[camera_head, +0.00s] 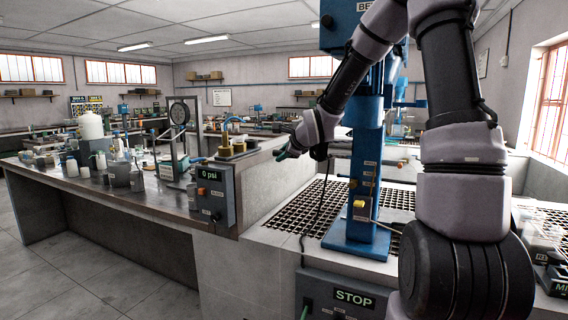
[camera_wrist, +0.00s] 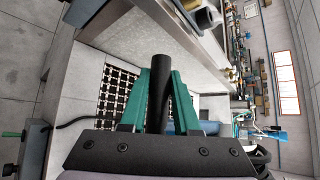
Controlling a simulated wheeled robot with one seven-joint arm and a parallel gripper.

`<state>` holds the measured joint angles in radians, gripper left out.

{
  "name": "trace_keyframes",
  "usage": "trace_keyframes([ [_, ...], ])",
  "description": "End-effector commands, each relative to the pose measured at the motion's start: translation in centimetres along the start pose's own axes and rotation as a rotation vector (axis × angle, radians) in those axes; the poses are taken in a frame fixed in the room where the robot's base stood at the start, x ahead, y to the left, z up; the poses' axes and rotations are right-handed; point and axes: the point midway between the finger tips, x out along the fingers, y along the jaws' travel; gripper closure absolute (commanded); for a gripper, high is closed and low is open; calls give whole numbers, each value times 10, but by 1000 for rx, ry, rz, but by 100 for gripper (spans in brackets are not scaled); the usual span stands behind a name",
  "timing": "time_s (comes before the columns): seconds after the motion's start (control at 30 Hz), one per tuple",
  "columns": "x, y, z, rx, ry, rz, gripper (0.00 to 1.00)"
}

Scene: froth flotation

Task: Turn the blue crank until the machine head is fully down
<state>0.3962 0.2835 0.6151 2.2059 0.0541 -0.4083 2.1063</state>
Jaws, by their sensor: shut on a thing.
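The blue machine stands on its blue base, its column (camera_head: 367,170) upright in the head view. A blue box of the machine (camera_head: 340,30) shows at the top, partly hidden behind my arm. My gripper (camera_head: 286,152) is at the left of the column, above the counter. In the wrist view, the teal fingers of my gripper (camera_wrist: 160,85) are shut on a black cylindrical handle (camera_wrist: 161,62), which stands out past the fingertips. The crank's blue arm is not clearly visible, and my arm and wrist hide much of that area.
A black grating (camera_head: 290,212) lies around the machine base. A STOP panel (camera_head: 352,297) is on the front below it. A 0 psi box (camera_head: 212,192) is on the left bench's end, with glassware and bottles behind. A dark cable hangs near the column.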

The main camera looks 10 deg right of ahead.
Motion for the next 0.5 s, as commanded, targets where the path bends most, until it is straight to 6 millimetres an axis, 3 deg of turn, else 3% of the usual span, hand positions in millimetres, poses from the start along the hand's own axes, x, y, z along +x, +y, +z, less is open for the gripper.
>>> trace_keyframes([
  [0.5,-18,-31,19,-6,-4,-16,100],
])
